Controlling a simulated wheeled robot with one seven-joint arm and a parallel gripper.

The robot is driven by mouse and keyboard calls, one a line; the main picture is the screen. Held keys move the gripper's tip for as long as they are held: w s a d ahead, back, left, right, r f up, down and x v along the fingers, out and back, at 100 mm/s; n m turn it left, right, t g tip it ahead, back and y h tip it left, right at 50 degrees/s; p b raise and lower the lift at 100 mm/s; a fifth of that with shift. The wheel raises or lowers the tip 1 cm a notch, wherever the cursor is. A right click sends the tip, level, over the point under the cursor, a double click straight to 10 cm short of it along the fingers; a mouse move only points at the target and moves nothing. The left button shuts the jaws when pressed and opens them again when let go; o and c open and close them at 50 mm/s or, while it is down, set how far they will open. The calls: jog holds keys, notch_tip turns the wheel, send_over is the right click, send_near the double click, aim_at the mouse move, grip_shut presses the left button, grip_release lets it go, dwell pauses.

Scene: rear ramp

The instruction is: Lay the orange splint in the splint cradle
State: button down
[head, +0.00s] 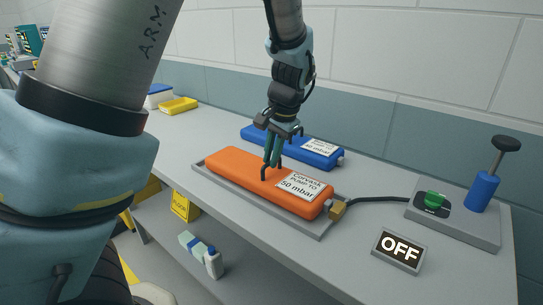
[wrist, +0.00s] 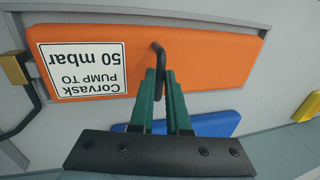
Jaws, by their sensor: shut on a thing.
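The orange splint (head: 235,172) lies lengthwise within the outline of the grey splint cradle (head: 318,231) on the bench. Its white label reads "Corvask PUMP TO 50 mbar". I cannot tell whether its underside rests fully on the cradle floor. My gripper (head: 271,161) comes down from above and is shut on the dark bent handle on the splint's top. In the wrist view, the green fingers (wrist: 163,88) close on this handle (wrist: 158,55) over the orange splint (wrist: 195,62).
A blue splint (head: 270,142) lies behind the cradle. A brass fitting (head: 338,209) at the cradle's right end joins a black hose to the pump base (head: 465,226). An OFF sign (head: 399,250) stands at the front right. A yellow tray (head: 178,105) sits at the far left.

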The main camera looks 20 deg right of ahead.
jog(key=shift+f, duration=0.2)
jog(key=c, duration=0.8)
grip_release()
jog(key=b+v, duration=0.2)
jog(key=v, duration=0.8)
jog(key=shift+s+r, duration=0.1)
jog(key=shift+r, duration=0.3)
jog(key=a+f+n, duration=0.3)
jog(key=a+f, duration=0.1)
jog(key=a, duration=0.6)
jog(key=s+a+f+n+h, duration=0.1)
jog(key=a+f+n, duration=0.3)
jog(key=a, duration=0.7)
jog(key=a+f+n, duration=0.3)
jog(key=a+n, duration=0.1)
jog(key=a, duration=0.6)
jog(key=shift+s+a+f+g+h, duration=0.2)
jog(key=shift+f+g+h, duration=0.1)
jog(key=shift+f+g, duration=0.1)
